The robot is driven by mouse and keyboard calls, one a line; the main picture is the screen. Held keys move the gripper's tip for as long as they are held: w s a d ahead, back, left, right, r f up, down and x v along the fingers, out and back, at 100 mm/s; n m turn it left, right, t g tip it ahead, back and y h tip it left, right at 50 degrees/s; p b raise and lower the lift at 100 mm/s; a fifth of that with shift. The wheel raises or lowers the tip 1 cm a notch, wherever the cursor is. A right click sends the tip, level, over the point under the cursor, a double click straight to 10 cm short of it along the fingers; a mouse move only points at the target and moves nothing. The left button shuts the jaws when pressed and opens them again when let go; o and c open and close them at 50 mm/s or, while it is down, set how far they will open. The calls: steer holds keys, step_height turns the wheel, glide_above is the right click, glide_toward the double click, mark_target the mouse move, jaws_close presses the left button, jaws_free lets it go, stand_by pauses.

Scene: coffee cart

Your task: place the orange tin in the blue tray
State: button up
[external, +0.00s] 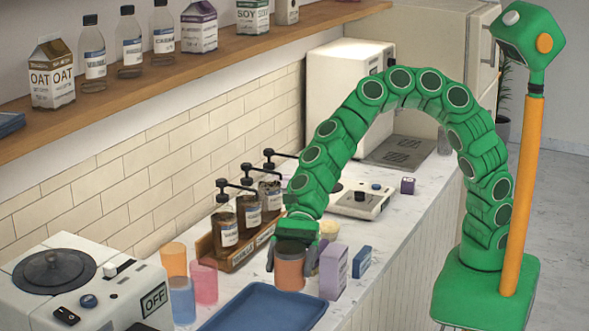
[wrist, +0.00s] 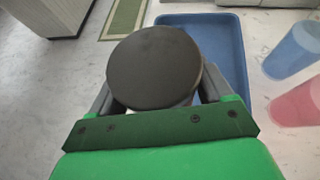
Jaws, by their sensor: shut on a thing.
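The orange tin (external: 290,271) has a dark lid and is held between the fingers of my gripper (external: 292,240), just behind the blue tray. In the wrist view the tin's dark round lid (wrist: 154,68) fills the space between the fingers of my gripper (wrist: 157,95) and hides the tin's side. The blue tray (external: 262,308) lies flat on the counter at the bottom of the external view, and its inside looks empty. In the wrist view the tray (wrist: 240,60) shows beyond and to the right of the lid. I cannot tell the tin's height above the counter.
Orange (external: 174,259), pink (external: 204,281) and blue (external: 182,300) cups stand left of the tray. A purple carton (external: 334,271) and a small blue box (external: 362,259) stand right of the tin. A wooden rack (external: 240,250) with syrup pump bottles stands behind.

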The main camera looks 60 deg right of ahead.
steer(key=shift+w+a+f, duration=0.65)
steer(key=shift+a+f, duration=0.2)
steer(key=shift+f, duration=0.25)
steer(key=shift+w+a+f, duration=0.6)
steer(key=shift+a+f, duration=0.25)
steer(key=shift+f, duration=0.25)
steer(key=shift+w+a+f, duration=0.65)
steer(key=shift+a+f, duration=0.2)
steer(key=shift+f, duration=1.7)
steer(key=shift+f, duration=0.15)
steer(key=o, duration=1.1)
